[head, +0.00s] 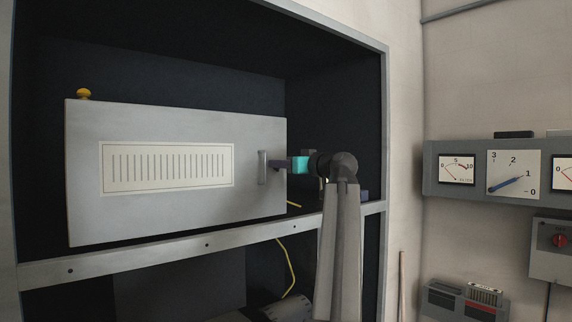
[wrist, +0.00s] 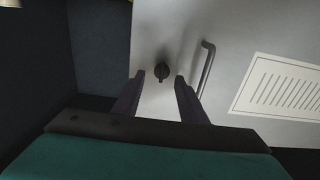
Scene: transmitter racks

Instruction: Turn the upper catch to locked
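A small dark catch (wrist: 162,72) sits on the pale grey door (head: 180,215) of the rack unit, near its edge. In the wrist view its short tab points down in the picture. I see only one catch and cannot tell its marking. My gripper (wrist: 159,82) is open and empty. Its two dark fingers lie on either side of the catch, just short of it in the picture; I see no contact. In the head view my gripper (head: 278,165) is at the door's right edge, and the catch cannot be made out there.
A bar handle (head: 262,167) stands on the door close to the fingers; it also shows in the wrist view (wrist: 206,68). A louvred panel (head: 168,167) is left of it. A yellow cable (head: 288,270) hangs below the shelf edge (head: 150,258). Meters (head: 513,174) are on the right wall.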

